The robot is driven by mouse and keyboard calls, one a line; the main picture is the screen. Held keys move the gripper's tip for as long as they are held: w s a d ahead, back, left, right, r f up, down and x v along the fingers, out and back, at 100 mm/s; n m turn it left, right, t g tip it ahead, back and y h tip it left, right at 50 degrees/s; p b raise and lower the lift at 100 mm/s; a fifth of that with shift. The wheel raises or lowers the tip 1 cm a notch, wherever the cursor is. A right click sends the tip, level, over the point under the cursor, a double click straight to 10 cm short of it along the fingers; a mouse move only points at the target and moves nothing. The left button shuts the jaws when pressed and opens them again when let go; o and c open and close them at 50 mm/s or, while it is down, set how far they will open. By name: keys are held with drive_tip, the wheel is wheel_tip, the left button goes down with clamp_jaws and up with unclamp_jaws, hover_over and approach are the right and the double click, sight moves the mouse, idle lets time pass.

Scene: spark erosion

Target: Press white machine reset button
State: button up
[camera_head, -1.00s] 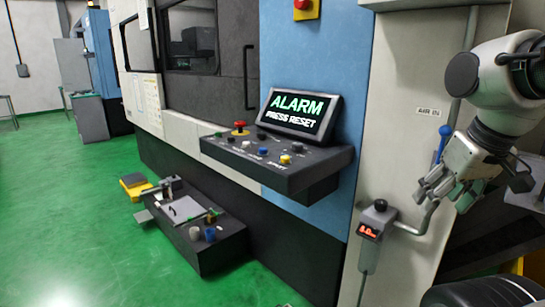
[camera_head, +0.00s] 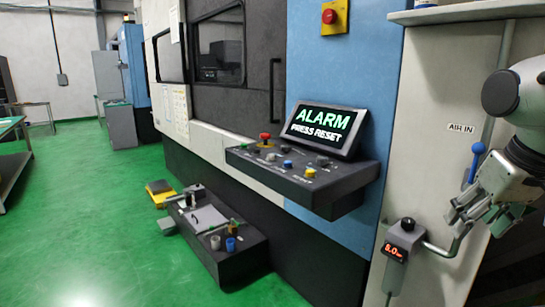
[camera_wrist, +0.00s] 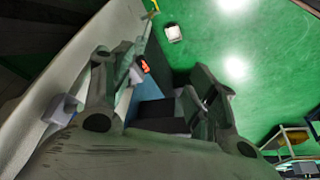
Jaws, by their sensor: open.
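The machine's control panel (camera_head: 330,197) juts from the blue front, with a row of small buttons on top. A small pale button (camera_head: 270,157) sits left of a blue button (camera_head: 288,164); it looks white, but it is tiny here. The tilted screen (camera_head: 322,130) reads "ALARM PRESS RESET". My gripper (camera_head: 468,216) is at the right, well away from the panel, in front of the pale cabinet. Its fingers are apart and hold nothing. In the wrist view the spread fingers of my gripper (camera_wrist: 155,88) show with the floor beyond.
A red mushroom button (camera_head: 265,137) and a yellow button (camera_head: 310,173) are also on the panel. A blue-handled air valve (camera_head: 475,160) and a gauge box with red digits (camera_head: 399,245) are near my gripper. A low dark unit (camera_head: 228,260) stands below the panel. Green floor is clear at left.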

idle(0.3)
clamp_jaws()
idle(1.3)
